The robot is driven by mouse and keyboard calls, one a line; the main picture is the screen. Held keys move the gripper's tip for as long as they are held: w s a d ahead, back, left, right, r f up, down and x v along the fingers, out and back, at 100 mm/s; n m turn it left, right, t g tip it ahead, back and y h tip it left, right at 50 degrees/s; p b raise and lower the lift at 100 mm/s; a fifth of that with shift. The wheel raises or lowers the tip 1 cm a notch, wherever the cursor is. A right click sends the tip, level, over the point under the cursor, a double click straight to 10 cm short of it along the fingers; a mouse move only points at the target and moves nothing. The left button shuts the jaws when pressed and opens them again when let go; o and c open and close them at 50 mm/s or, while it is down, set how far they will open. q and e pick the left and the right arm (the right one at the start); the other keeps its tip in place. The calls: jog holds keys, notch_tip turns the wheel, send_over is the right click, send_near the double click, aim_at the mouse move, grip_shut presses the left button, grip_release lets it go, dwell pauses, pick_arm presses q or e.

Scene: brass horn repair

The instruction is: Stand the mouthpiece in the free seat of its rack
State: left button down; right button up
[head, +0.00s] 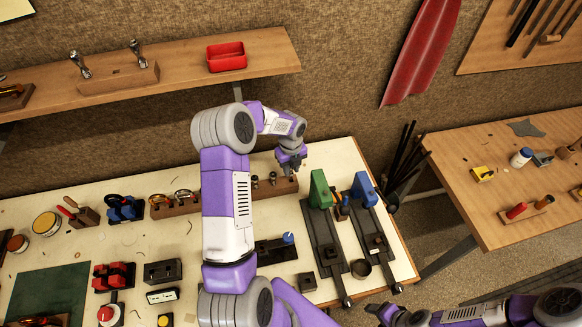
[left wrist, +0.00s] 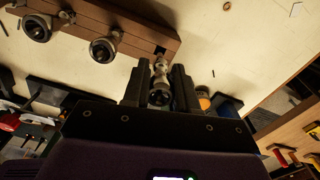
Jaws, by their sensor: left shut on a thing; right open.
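My left gripper (head: 290,168) is above the right end of the long wooden rack (head: 228,192). In the left wrist view, the left gripper (left wrist: 160,92) is shut on a silver mouthpiece (left wrist: 160,70), held between its two dark fingers. The rack (left wrist: 130,22) crosses the upper left there, with two mouthpieces (left wrist: 103,49) (left wrist: 37,27) standing in it. A dark square seat (left wrist: 160,51) shows at the rack's end, close to the held mouthpiece's far end; I cannot tell whether they touch. My right gripper (head: 388,313) is open at the lower right, away from the rack.
Green (head: 319,190) and blue (head: 363,188) tools on dark bases stand right of the rack. A blue-knobbed black fixture (head: 277,248) lies in front. My left arm hides the rack's middle. Bare tabletop shows behind the rack and near the right edge.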

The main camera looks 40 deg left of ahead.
aim_at(291, 173)
pick_arm(q)
jog(key=shift+f+b, duration=1.25)
jog(key=shift+f, duration=0.6)
jog(key=c, duration=0.8)
grip_release()
jog(key=shift+r, duration=0.15)
notch_tip(291, 173, up, 7)
jog(key=shift+r, duration=0.2)
